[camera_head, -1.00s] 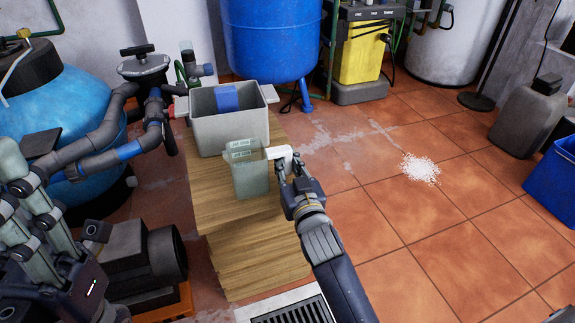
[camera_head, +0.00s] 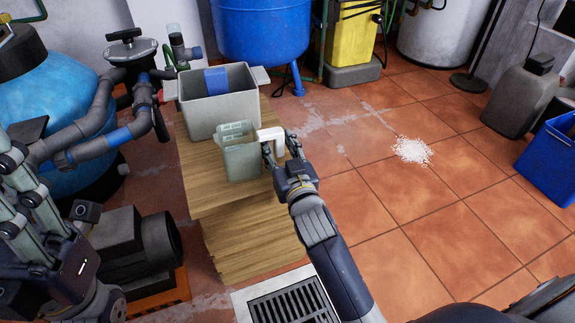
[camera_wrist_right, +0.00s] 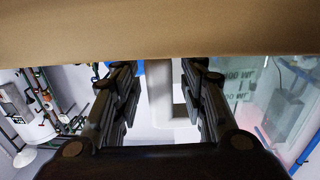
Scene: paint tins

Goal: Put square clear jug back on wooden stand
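The square clear jug (camera_head: 241,160) stands upright, apparently on the wooden stand (camera_head: 240,250), next to a grey bin. Its white handle (camera_head: 271,133) points right. My right gripper (camera_head: 281,146) is at the handle. In the right wrist view its fingers (camera_wrist_right: 165,95) are apart on either side of the white handle (camera_wrist_right: 161,100), with visible gaps. The jug's marked wall (camera_wrist_right: 245,85) shows on the right there. My left gripper (camera_head: 22,180) is at the left edge, away from the jug and partly cut off; its opening is unclear.
The grey bin (camera_head: 205,118) with a blue patch stands on the back of the stand. A blue tank with pipes and a dark pump (camera_head: 125,245) are to the left. A floor grate (camera_head: 290,302) lies in front. Tiled floor at right is open, with a white spill (camera_head: 411,150).

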